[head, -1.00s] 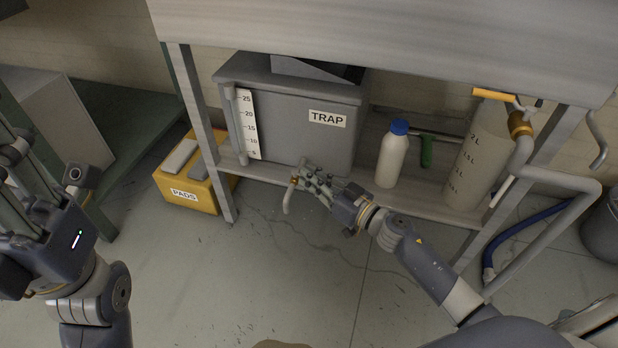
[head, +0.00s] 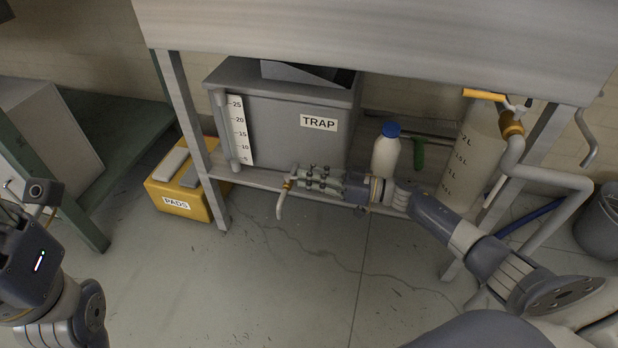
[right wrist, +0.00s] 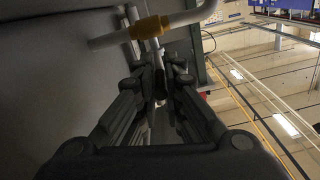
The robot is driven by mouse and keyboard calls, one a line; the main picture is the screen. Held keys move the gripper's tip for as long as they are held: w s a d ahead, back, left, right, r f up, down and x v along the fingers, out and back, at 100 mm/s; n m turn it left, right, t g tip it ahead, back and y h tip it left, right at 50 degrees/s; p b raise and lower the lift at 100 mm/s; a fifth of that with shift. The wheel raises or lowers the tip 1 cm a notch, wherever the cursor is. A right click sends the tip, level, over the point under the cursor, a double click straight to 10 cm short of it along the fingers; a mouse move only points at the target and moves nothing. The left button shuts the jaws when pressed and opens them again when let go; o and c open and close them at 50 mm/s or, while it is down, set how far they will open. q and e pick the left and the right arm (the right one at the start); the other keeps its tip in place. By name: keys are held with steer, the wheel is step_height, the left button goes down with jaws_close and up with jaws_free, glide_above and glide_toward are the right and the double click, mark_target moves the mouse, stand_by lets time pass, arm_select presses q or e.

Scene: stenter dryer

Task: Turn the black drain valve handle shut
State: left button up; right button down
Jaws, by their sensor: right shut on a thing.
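The grey trap tank (head: 275,125), labelled TRAP, stands on the low shelf under the bench. Its drain outlet, a brass fitting with a bent grey spout (head: 281,206), hangs at the shelf's front edge. The brass fitting (right wrist: 150,28) and pipe also show in the right wrist view, just beyond the fingertips. My right gripper (head: 299,182) is at this valve, shut on the handle. Its fingers hide most of the handle, so its colour and exact angle are unclear. My left gripper (head: 22,205) is at the left edge, away from the valve; its fingers are partly out of view.
A white bottle with a blue cap (head: 386,152) stands on the shelf close behind my right wrist. A second valve with a yellow handle (head: 483,95) is at the right by a graduated cylinder (head: 462,165). A yellow PADS box (head: 183,203) sits on the floor left. Floor in front is clear.

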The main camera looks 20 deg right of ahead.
steer(key=shift+f, duration=0.15)
steer(key=c, duration=1.8)
jaws_free()
steer(key=shift+o, duration=0.8)
steer(key=v, duration=1.2)
